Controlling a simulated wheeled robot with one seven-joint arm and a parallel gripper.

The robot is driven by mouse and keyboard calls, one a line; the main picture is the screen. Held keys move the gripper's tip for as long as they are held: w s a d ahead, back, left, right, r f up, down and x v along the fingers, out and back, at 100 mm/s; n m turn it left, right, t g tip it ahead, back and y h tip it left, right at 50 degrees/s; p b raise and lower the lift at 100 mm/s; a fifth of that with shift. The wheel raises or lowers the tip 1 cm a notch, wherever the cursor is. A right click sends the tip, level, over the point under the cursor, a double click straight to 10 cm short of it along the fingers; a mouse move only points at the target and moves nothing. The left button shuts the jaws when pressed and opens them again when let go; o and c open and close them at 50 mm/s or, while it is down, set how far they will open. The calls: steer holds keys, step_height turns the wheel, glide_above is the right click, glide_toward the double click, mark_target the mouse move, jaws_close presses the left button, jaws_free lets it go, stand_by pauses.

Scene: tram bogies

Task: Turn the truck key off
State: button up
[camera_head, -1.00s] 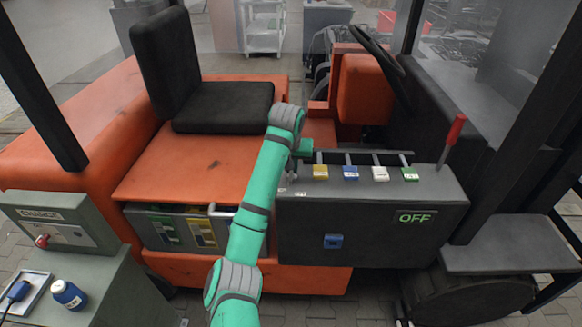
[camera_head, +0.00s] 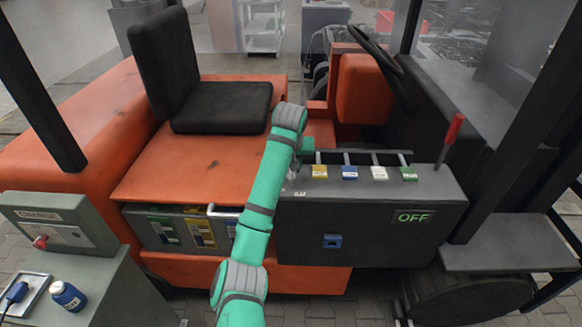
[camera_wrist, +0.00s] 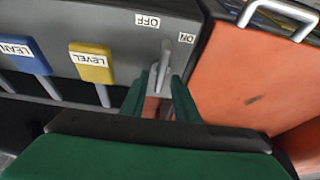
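The truck key (camera_wrist: 165,58) is a small grey lever on the dark grey console, beside the ON label (camera_wrist: 186,38) and below the OFF label (camera_wrist: 147,20) in the wrist view. My gripper (camera_wrist: 160,84) is open, its green fingers on either side of the key's near end. I cannot tell whether they touch it. In the head view my arm hides the key and most of my gripper at the console's left end. The display (camera_head: 414,217) on the console (camera_head: 375,225) front reads OFF in green.
The yellow LEVEL lever (camera_wrist: 91,62) and blue LEAN lever (camera_wrist: 24,55) stand left of the key in the wrist view. A red-handled lever (camera_head: 453,130) rises at the console's right. The orange deck (camera_head: 180,165) and black seat (camera_head: 220,107) lie to the left.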

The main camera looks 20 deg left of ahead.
mark_target(291, 178)
steer(key=v, duration=1)
steer(key=shift+r, duration=0.4)
steer(key=shift+s, duration=0.1)
